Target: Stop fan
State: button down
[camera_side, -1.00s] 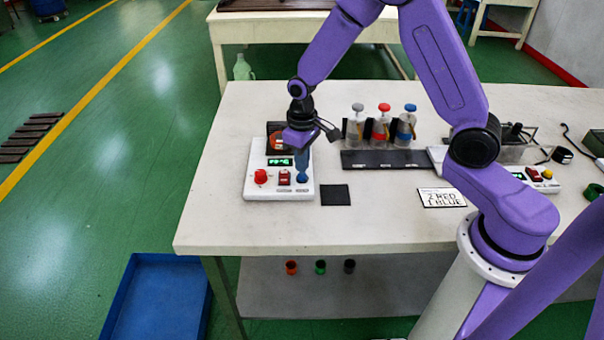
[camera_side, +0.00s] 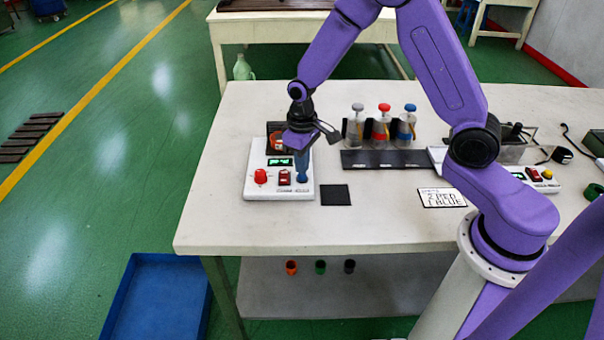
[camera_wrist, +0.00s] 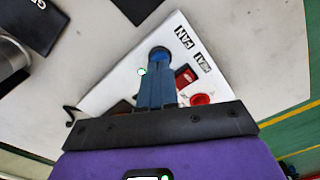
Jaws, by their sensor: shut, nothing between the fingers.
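A white control box (camera_side: 252,188) stands at the table's left end, with a lit green display (camera_side: 280,162), a red knob (camera_side: 260,176) and a red switch (camera_side: 285,177). The wrist view shows the FAN label (camera_wrist: 186,37) near a blue knob (camera_wrist: 159,51) and the HEAT label (camera_wrist: 204,63) near the red switch. My gripper (camera_side: 303,174) is shut and empty, pointing down at the blue knob, which it partly hides; I cannot tell if they touch. A dark square housing with an orange round part (camera_side: 277,141) stands behind my gripper, partly hidden.
A black pad (camera_side: 335,195) lies right of the box. Several capped bottles (camera_side: 382,126) stand behind a dark strip (camera_side: 388,160). A written card (camera_side: 442,198) lies on the table (camera_side: 390,228). The front middle is clear.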

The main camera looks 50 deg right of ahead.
jog(key=shift+f, duration=0.75)
jog(key=shift+r, duration=0.15)
notch_tip(320, 180, up, 11)
dwell(1.4)
dwell(0.5)
jog(key=s+r+n, duration=0.2)
jog(key=s+n, duration=0.2)
jog(key=s, duration=1)
jog(key=s+r+n, duration=0.2)
jog(key=s+n, duration=0.3)
jog(key=s, duration=1)
jog(key=shift+s+a+r+n, duration=0.15)
jog(key=shift+r+n, duration=0.05)
jog(key=shift+n, duration=0.1)
